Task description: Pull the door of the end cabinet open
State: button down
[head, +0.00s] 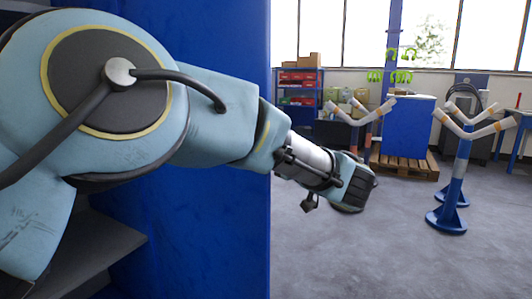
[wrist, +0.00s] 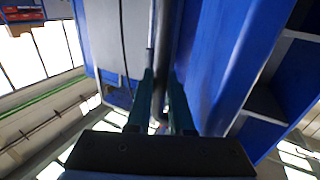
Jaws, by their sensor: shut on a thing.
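A tall blue panel (head: 205,235) of the end cabinet fills the left of the head view behind my arm. Grey shelves (head: 100,245) show left of it, so the inside is partly exposed. I cannot tell for sure whether this panel is the door or a side wall. In the wrist view, my gripper (wrist: 161,105) has its two fingers closed on a thin dark upright handle (wrist: 160,70). A blue panel (wrist: 205,60) stands close at its right, with shelves (wrist: 265,105) beyond. In the head view, my arm's end reaches past the panel's right edge; its fingertips are hidden.
Open grey floor (head: 330,255) lies right of the cabinet. Blue stands with forked arms (head: 458,190) stand at the right. A wooden pallet (head: 405,165) with a blue box (head: 407,125) and a shelf rack (head: 298,92) are further back.

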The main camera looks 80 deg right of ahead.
jog(key=shift+s+d, duration=0.1)
jog(key=shift+d, duration=0.05)
jog(key=c, duration=0.8)
grip_release()
jog(key=b+v, duration=0.2)
jog(key=v, duration=0.8)
jog(key=shift+s+a, duration=0.25)
jog(key=shift+a, duration=0.05)
